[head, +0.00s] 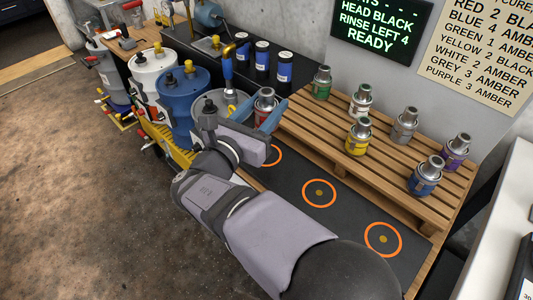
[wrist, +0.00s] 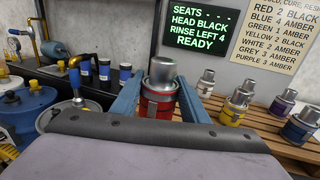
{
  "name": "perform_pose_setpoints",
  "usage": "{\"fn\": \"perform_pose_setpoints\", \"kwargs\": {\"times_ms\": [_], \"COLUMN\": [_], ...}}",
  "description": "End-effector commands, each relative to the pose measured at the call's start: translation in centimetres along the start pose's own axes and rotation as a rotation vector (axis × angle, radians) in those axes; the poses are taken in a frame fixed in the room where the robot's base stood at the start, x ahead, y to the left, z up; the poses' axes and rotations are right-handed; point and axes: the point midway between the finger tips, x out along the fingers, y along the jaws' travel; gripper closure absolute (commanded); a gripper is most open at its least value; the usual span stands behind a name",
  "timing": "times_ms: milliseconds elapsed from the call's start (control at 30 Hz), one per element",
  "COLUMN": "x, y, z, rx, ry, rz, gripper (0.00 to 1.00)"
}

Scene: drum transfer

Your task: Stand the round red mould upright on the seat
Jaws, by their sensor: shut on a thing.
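The round red mould (head: 266,104) has a silver neck and cap. In the wrist view the red mould (wrist: 161,101) stands upright between the blue fingers of my gripper (wrist: 161,92), which is shut on it. In the head view my gripper (head: 262,114) is near the left end of the slatted wooden rack. Three orange-ringed seats lie on a black strip: a left one (head: 275,157) partly covered by my wrist, a middle one (head: 319,193) and a right one (head: 383,239), both bare. The mould's base is hidden, so its height above the strip cannot be told.
The wooden rack (head: 398,158) holds several moulds with coloured bands, behind the seats. A blue drum (head: 181,103) and a white drum (head: 151,75) stand at the left. A green-lettered screen (head: 377,25) hangs on the wall.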

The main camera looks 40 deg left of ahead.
Motion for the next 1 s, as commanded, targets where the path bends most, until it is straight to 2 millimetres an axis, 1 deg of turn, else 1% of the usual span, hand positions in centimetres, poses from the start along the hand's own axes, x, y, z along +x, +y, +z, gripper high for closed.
{"fn": "perform_pose_setpoints", "kwargs": {"times_ms": [67,133,400,500,767,867,1000], "x": [0.0,0.0,0.0,0.0,0.0,0.0,0.0], "y": [0.0,0.0,0.0,0.0,0.0,0.0,0.1], "z": [-0.1,-0.7,-4.7,-5.7,-6.3,-7.0,-8.8], "rx": [0.0,-0.002,-0.004,-0.002,0.001,-0.002,-0.004], "ry": [-0.002,-0.001,-0.001,-0.002,-0.002,-0.001,-0.001], "rz": [-0.001,-0.001,0.0,0.0,0.0,0.001,0.001], "gripper": [0.91,0.91,0.91,0.91,0.91,0.91,0.91]}}
